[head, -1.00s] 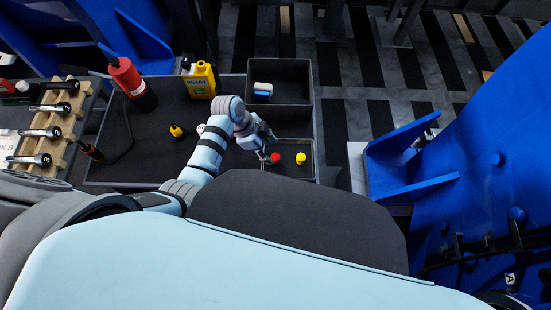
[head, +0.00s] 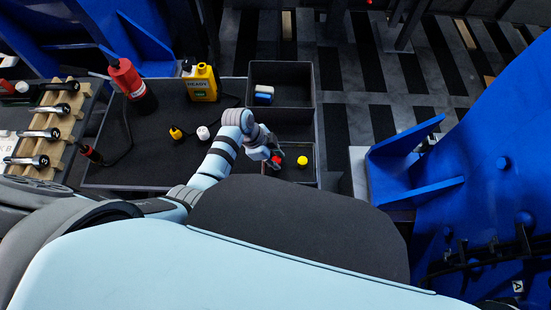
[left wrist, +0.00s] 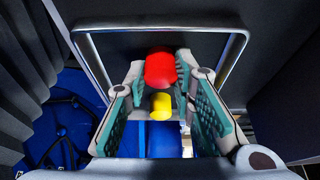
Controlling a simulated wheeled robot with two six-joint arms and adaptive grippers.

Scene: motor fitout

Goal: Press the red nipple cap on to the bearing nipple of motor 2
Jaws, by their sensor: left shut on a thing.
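A red cap (head: 275,162) is in the small dark tray (head: 316,178) at the right end of the bench. It shows large between the fingertips in the left wrist view (left wrist: 160,68). My left gripper (head: 274,157) is shut on the red cap, low at the tray, and partly hides it in the head view. A yellow cap (head: 302,161) stands to its right in the tray and also shows in the left wrist view (left wrist: 161,106). Which blue machine is motor 2 and where its bearing nipple is, I cannot tell. My right gripper is not in view.
A larger open bin (head: 282,84) behind the tray holds a blue and white block (head: 264,94). A yellow bottle (head: 203,84), a red cylinder (head: 132,82) and a white piece (head: 203,132) stand on the bench. Big blue machinery (head: 490,170) fills the right side.

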